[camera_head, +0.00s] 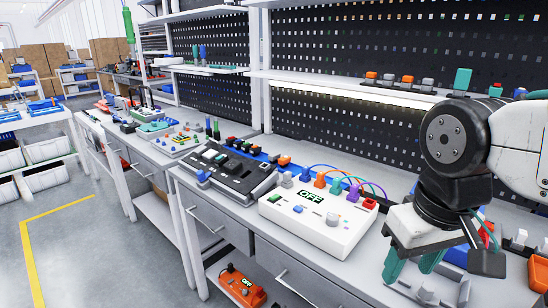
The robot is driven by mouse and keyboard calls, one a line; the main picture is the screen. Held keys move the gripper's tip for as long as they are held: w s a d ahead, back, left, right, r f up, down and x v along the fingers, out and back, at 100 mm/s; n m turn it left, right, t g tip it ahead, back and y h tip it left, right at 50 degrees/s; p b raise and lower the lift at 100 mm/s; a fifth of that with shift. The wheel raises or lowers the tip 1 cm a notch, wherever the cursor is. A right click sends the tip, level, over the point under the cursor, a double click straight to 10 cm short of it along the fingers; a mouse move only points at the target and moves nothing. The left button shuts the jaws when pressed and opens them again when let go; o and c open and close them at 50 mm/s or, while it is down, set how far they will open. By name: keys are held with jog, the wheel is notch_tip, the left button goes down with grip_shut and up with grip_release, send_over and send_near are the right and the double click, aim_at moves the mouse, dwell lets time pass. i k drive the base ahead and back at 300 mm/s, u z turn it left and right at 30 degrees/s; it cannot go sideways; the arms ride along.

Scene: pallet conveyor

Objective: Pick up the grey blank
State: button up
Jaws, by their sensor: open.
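My gripper (412,266) is at the lower right, pointing down over the near end of the bench, with its two teal fingers apart. A small light grey piece (428,295) is just below the fingers, on a pale grey fixture near the bottom edge. It may be the grey blank, but I cannot tell for sure. Nothing shows between the fingers. Part of the area behind the gripper is hidden by my arm.
A white box reading OFF (318,222) with coloured plugs and wires stands left of my gripper. A black device (232,172) is further left. A shelf (350,88) with small blocks runs above. Several small parts crowd the bench at right.

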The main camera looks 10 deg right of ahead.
aim_at(273, 158)
jog(key=u, duration=1)
jog(key=k, duration=1.25)
jog(key=u, duration=1.05)
jog(key=i, duration=0.95)
jog(key=z, duration=0.35)
jog(key=i, duration=1.95)
jog(key=z, duration=0.7)
jog(key=i, duration=1.3)
jog(key=z, duration=1.9)
jog(key=i, duration=1)
jog(key=z, duration=0.9)
